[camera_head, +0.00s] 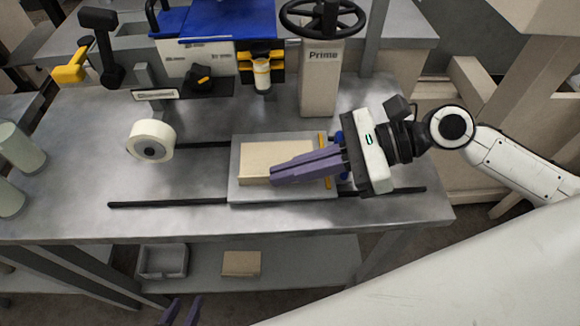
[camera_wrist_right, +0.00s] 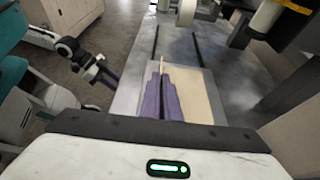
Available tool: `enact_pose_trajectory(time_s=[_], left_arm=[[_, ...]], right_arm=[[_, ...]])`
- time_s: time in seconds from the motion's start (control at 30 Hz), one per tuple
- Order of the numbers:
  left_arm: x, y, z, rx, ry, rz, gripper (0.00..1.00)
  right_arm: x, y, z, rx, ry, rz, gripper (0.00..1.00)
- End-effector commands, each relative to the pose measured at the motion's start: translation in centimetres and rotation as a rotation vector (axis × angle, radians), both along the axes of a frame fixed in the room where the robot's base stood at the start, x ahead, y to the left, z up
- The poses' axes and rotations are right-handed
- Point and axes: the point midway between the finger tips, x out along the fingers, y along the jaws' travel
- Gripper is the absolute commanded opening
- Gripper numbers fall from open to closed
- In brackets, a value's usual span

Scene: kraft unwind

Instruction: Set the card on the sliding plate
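The grey sliding plate (camera_head: 233,192) sits on two dark rails on the metal bench, with a flat tan rectangle, seemingly the card (camera_head: 262,152), over it. My right gripper (camera_head: 273,178) reaches in from the right, its purple fingers close together over the near part of the tan piece. In the right wrist view, a thin tan edge shows between these fingertips (camera_wrist_right: 162,72), and the tan surface (camera_wrist_right: 198,92) extends right of them. The fingers hide its left border; I cannot tell whether it rests fully on the plate (camera_wrist_right: 130,95). My left gripper (camera_head: 185,312) is open and empty at the bottom.
A white roll (camera_head: 150,140) stands left of the plate. A post marked Prime with a black handwheel (camera_head: 322,15) and a blue-topped machine (camera_head: 205,50) stand behind. A grey bin (camera_head: 163,262) and a tan block (camera_head: 241,264) are on the lower shelf.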

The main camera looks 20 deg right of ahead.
Motion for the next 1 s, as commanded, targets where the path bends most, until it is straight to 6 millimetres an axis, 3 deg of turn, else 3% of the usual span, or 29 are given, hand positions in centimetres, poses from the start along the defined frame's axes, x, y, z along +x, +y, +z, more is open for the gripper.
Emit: enact_pose_trajectory(time_s=[0.03,0.13,0.63,1.0], left_arm=[[0.1,0.0,0.1,0.0,-0.001,0.0,0.31],[0.1,0.0,0.1,-0.001,-0.004,0.002,0.31],[0.1,0.2,-0.4,0.001,0.0,0.003,0.31],[-0.2,0.2,-0.4,0.003,0.006,0.002,0.31]], right_arm=[[0.0,0.0,-0.1,0.001,0.001,-0.001,0.04],[0.0,0.0,-0.1,0.0,0.001,0.0,0.21],[0.0,-0.1,0.2,-0.001,-0.001,0.001,0.21],[-1.5,-5.0,2.2,-0.004,0.007,-0.001,0.21]])
